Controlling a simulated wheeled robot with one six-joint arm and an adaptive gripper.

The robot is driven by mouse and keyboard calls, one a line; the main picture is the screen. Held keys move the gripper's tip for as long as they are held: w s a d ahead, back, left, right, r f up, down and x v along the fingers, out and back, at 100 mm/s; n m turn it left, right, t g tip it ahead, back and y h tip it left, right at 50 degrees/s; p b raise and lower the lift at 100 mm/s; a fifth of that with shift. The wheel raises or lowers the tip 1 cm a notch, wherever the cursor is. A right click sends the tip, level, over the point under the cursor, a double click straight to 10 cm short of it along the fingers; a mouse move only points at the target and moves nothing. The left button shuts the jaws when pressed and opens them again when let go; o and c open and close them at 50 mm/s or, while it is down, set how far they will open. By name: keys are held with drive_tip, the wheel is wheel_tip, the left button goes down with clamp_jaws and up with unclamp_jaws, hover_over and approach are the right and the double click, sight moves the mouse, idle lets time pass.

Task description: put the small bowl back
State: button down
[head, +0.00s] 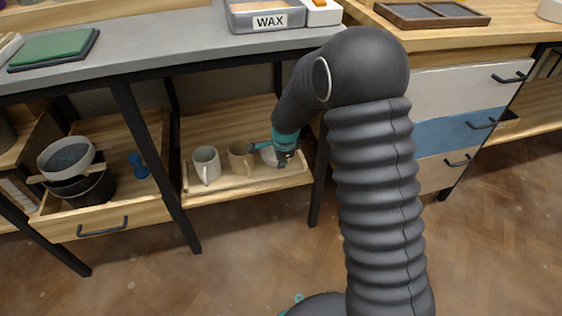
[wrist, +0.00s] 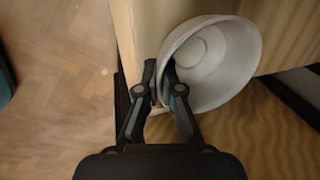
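The small white bowl (wrist: 222,62) shows in the wrist view with its open inside towards the camera. My gripper (wrist: 160,78) has one finger outside the bowl's wall and one inside, closed on the near rim. In the head view my gripper (head: 281,153) is at the right end of a low wooden tray (head: 228,190) under the grey table, and a pale part of the bowl (head: 268,157) shows beside it. The rest of the bowl is hidden by the gripper. I cannot tell whether the bowl touches the tray.
A white mug (head: 206,165) and a tan mug (head: 240,159) stand on the tray left of the bowl. Black table legs (head: 150,160) frame the shelf. An open drawer (head: 110,218) at left holds buckets and a blue object (head: 138,166). The grey tabletop (head: 160,45) hangs above.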

drive_tip(key=shift+f, duration=0.2)
drive_tip(key=c, duration=1.3)
unclamp_jaws()
drive_tip(key=shift+r, duration=0.15)
